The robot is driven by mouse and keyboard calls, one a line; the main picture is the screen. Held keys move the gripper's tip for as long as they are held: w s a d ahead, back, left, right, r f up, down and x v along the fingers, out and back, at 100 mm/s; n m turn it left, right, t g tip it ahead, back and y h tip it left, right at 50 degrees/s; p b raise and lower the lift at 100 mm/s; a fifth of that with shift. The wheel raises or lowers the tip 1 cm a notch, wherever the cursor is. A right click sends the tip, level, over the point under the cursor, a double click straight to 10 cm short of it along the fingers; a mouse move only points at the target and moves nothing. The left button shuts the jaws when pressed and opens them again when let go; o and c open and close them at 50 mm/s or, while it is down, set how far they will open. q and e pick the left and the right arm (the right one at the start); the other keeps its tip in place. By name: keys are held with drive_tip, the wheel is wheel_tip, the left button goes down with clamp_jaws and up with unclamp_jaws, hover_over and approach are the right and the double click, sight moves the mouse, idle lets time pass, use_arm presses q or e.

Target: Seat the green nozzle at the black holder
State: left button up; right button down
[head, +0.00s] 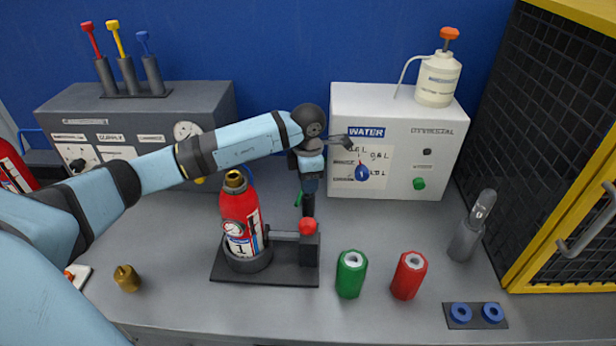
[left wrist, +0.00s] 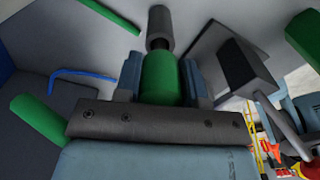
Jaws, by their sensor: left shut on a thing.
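The green nozzle (left wrist: 160,78) sits between the two blue fingers of my left gripper (head: 309,184) in the left wrist view. The gripper is shut on it. A dark grey tube (left wrist: 160,25), apparently the black holder, lies straight ahead of the nozzle, with a short black piece between them. In the head view a black upright piece (head: 308,206) shows just below my gripper, behind the red-knobbed block. My gripper hides most of the nozzle there. I cannot tell whether the nozzle is inside the holder or only lined up with it.
A red extinguisher (head: 241,216) stands on a black base left of my gripper. A green cylinder (head: 351,274) and a red cylinder (head: 408,276) stand in front, right. The white WATER box (head: 400,130) is behind. A grey holder (head: 465,241) stands near the yellow cage (head: 560,200).

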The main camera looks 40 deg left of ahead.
use_arm(q)
drive_tip(key=shift+f+b, duration=0.8)
drive_tip(key=shift+f, duration=0.55)
drive_tip(key=o, duration=1.1)
drive_tip(key=shift+r, duration=0.1)
wheel_tip(320, 180, up, 14)
drive_tip(key=shift+f, duration=0.15)
